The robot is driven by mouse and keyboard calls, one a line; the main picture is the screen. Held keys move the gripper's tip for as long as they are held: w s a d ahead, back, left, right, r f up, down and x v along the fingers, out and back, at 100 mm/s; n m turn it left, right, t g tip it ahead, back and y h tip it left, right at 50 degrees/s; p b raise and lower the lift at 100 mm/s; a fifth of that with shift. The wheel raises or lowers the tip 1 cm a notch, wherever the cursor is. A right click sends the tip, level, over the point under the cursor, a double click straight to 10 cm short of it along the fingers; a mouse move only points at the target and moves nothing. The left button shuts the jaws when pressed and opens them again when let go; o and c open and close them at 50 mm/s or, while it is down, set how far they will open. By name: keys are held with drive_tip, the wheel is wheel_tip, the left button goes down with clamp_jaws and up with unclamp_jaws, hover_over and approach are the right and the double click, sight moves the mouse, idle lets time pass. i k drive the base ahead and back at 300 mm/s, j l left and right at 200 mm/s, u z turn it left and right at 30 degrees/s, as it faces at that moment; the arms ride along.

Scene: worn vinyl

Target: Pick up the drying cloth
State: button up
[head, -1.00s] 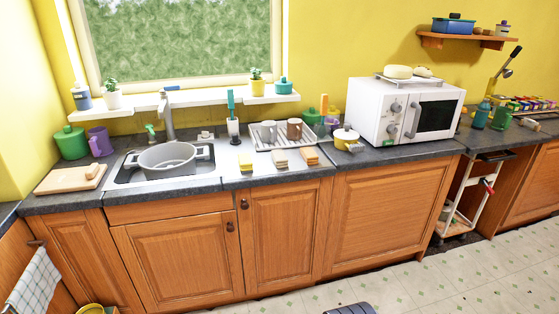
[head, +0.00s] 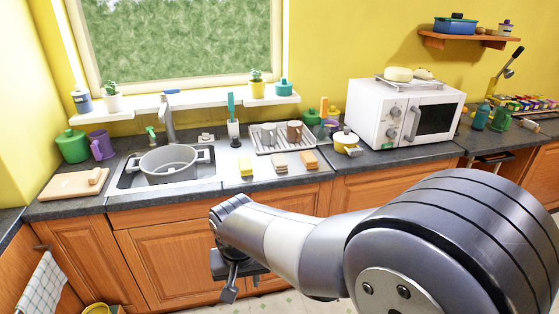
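A white-and-grey checked cloth (head: 42,284) hangs from a knob or bar on the cabinet front at the lower left.
A grey pot (head: 168,163) sits in the sink. A dish rack (head: 265,143) with mugs stands behind the small items. A yellow pot (head: 344,141) and white microwave (head: 403,113) are further right. A yellow bucket-like item (head: 97,309) is on the floor near the checked cloth.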

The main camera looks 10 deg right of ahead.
sight(281, 165)
drive_tip(key=i+l, duration=0.3)
drive_tip(key=i, duration=0.2)
drive_tip(key=i+l, duration=0.35)
drive_tip(key=i, duration=0.15)
drive_tip(key=i+l, duration=0.3)
drive_tip(key=i, duration=0.2)
drive_tip(key=i+l, duration=0.3)
drive_tip(key=i, duration=0.25)
drive_tip(key=u, duration=0.05)
